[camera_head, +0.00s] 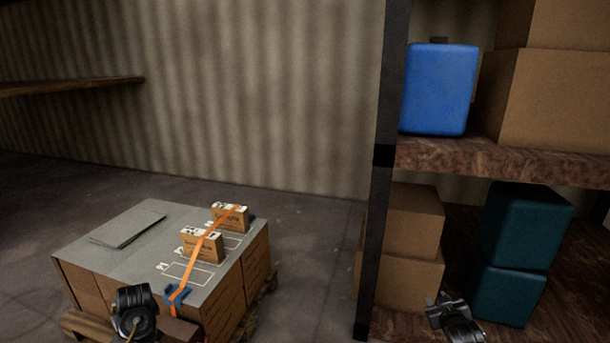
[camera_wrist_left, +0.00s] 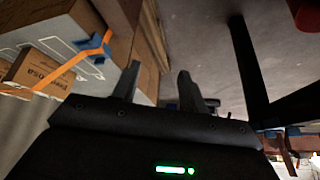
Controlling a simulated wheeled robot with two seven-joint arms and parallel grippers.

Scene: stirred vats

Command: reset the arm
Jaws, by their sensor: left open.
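My left gripper (camera_head: 134,302) shows at the bottom left of the head view, by the near side of a loaded pallet. In the left wrist view its two fingers (camera_wrist_left: 157,72) stand apart with nothing between them. My right gripper (camera_head: 446,306) is at the bottom right of the head view, in front of the rack's lower shelf. It is small and dark there, and its jaw opening cannot be made out.
The pallet load (camera_head: 110,268) has a grey top carrying two small cartons (camera_head: 202,246) under an orange strap (camera_head: 192,262). A rack post (camera_head: 383,190) stands right of centre. The rack holds a blue canister (camera_head: 438,90), teal canisters (camera_head: 524,228) and cardboard boxes (camera_head: 412,222). Floor (camera_head: 310,255) between is clear.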

